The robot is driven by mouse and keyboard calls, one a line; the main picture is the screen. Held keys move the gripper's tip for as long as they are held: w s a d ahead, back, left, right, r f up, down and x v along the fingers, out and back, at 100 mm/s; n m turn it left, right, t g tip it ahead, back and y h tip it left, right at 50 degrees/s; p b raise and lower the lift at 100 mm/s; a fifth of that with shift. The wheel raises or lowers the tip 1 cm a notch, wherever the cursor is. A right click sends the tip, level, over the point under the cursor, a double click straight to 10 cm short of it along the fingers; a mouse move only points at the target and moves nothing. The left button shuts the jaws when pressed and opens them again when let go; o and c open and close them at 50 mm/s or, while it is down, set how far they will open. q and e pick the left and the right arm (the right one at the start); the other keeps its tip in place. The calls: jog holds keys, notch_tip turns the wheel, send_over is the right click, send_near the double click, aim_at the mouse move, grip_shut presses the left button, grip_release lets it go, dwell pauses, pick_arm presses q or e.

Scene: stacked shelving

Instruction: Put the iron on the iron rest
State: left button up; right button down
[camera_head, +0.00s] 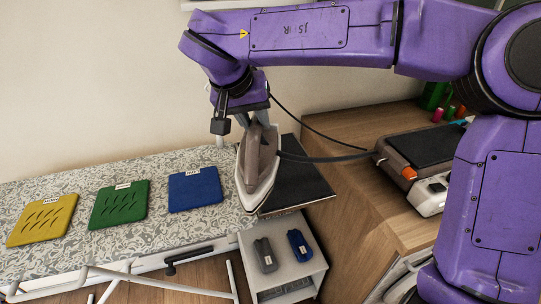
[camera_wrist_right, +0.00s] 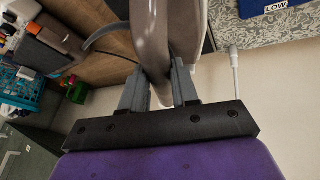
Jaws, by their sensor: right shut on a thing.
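The iron (camera_head: 258,168), grey-brown with a pale soleplate, hangs tilted with its tip down in my right gripper (camera_head: 256,118). In the right wrist view the gripper (camera_wrist_right: 158,82) has its two fingers closed on the iron's brown handle (camera_wrist_right: 150,42). The iron rest is the dark flat pad (camera_head: 300,187) at the right end of the ironing board; the iron overlaps its left side in the head view. I cannot tell whether the iron touches it. A cord runs from the iron to the station at right. My left gripper is out of view.
The patterned ironing board (camera_head: 150,230) holds a yellow pad (camera_head: 42,221), a green pad (camera_head: 118,206) and a blue pad (camera_head: 195,189). A steam station (camera_head: 425,160) stands on the wooden cabinet at right. A white shelf (camera_head: 283,270) below the rest holds two small items.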

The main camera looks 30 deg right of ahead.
jog(key=shift+w+r, duration=0.2)
jog(key=shift+w+d, duration=0.1)
jog(key=shift+w, duration=0.05)
jog(key=w+d+f, duration=0.1)
jog(key=d, duration=0.1)
jog(key=w+d+f+p, duration=0.1)
jog(key=w+d, duration=0.1)
jog(key=w+d+f, duration=0.1)
jog(key=w+d, duration=0.1)
jog(key=shift+w+d+f+p, duration=0.2)
jog(key=shift+d+f+p, duration=0.15)
jog(key=shift+d+f, duration=0.05)
jog(key=x, duration=0.6)
jog(key=w+p+x, duration=0.1)
jog(key=x, duration=0.3)
jog(key=shift+a+f, duration=0.15)
jog(key=shift+a, duration=0.15)
jog(key=c, duration=0.8)
grip_release()
jog(key=shift+f, duration=0.15)
jog(key=shift+c, duration=0.2)
jog(key=shift+s, duration=0.1)
